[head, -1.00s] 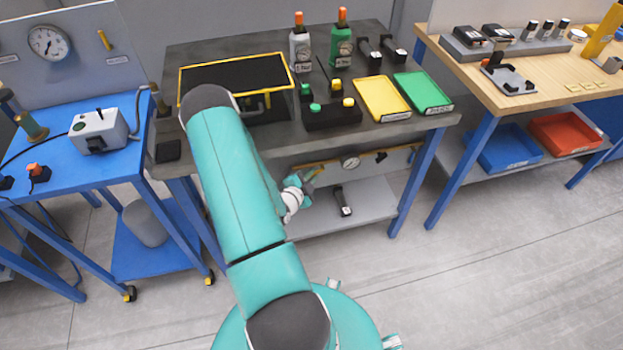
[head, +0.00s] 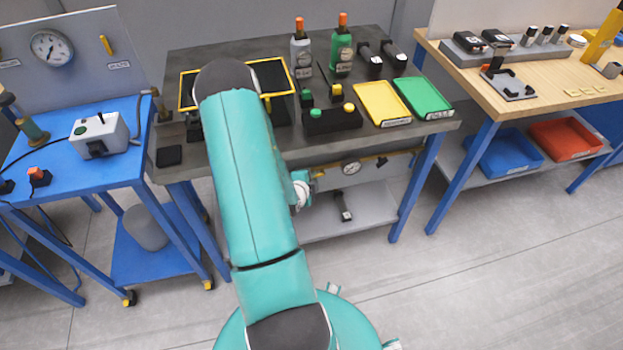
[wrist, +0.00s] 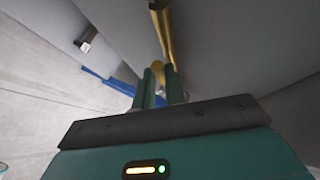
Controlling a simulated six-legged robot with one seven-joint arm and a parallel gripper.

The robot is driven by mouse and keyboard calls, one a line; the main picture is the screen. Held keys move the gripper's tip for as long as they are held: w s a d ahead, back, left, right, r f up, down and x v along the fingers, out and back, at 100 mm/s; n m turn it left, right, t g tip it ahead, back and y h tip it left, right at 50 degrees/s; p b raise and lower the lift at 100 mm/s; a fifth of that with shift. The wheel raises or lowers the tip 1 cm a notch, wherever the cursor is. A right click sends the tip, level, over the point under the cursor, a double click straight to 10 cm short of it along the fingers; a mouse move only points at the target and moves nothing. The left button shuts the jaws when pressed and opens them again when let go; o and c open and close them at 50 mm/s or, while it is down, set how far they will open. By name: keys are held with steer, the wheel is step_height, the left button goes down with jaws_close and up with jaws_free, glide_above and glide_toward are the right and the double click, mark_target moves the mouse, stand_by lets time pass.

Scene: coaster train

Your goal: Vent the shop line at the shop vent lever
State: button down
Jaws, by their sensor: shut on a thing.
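A yellow pipe with a round white gauge (head: 351,168) runs under the front edge of the dark workbench. A small yellow handle (head: 318,173) shows at its left end, beside my gripper (head: 303,188); it appears to be the shop vent lever, though I cannot read a label. In the wrist view my gripper (wrist: 159,78) has its two green fingers shut on a yellow piece (wrist: 157,65), with the brass pipe (wrist: 164,35) just beyond. In the head view my arm hides most of the gripper and the pipe's left part.
The dark workbench (head: 285,150) overhangs the pipe. A black tool (head: 343,206) lies on the grey lower shelf (head: 370,214). A blue cart (head: 150,178) stands close on the left. A wooden bench (head: 550,98) is at the right. The floor in front is clear.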

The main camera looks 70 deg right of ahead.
steer(key=c, duration=1.7)
jaws_free()
steer(key=shift+c, duration=0.2)
steer(key=shift+a, duration=0.1)
steer(key=v, duration=1.3)
steer(key=shift+a+r, duration=0.2)
steer(key=shift+a, duration=0.1)
steer(key=shift+w, duration=0.15)
